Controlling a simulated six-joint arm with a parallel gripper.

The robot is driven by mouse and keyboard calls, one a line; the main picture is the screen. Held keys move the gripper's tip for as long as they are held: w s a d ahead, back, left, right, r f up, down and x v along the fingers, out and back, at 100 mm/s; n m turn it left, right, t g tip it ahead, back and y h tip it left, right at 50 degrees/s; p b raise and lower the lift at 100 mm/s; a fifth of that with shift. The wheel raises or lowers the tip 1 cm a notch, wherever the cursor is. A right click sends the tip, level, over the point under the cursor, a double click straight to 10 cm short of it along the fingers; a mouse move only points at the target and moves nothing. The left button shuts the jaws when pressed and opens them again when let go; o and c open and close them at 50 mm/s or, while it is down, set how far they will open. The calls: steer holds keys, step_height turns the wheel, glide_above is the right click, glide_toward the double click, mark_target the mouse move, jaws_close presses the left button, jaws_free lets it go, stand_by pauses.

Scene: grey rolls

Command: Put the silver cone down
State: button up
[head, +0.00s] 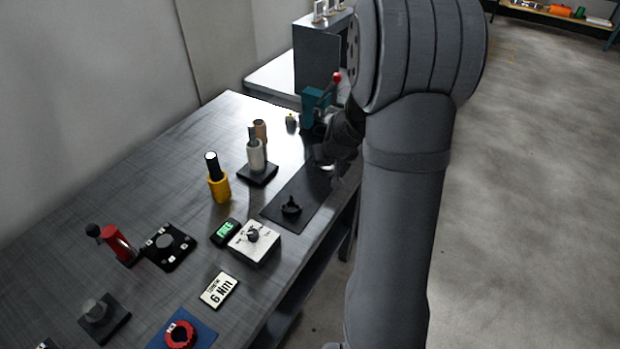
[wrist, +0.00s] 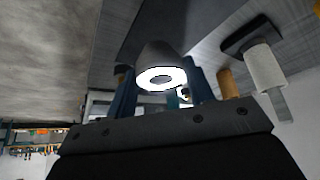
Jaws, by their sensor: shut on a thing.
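The silver cone (wrist: 161,56) shows in the wrist view as a dark grey tapered body with a bright white ring on its near end. My gripper (wrist: 163,96) has a blue finger on each side of it and is shut on it. The cone cannot be made out clearly there. Whether it touches a surface cannot be told.
A grey-white cylinder on a black base (head: 258,178), a brown cylinder (head: 260,130), a yellow bottle (head: 218,188) and a teal device with a red ball (head: 313,107) stand nearby. The grey table (head: 120,190) has bare room at left.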

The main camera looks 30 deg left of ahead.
steer(key=a+f, duration=0.2)
steer(key=a, duration=0.1)
steer(key=a+f, duration=0.1)
steer(key=a, duration=0.1)
steer(key=shift+s+a+f, duration=0.1)
steer(key=shift+s+a, duration=0.1)
steer(key=shift+s, duration=0.15)
steer(key=shift+a+f, duration=0.1)
steer(key=shift+f, duration=1.95)
steer(key=shift+f, duration=0.15)
steer(key=o, duration=1.4)
steer(key=shift+r, duration=0.2)
steer(key=v, duration=1.2)
steer(key=shift+f, duration=0.1)
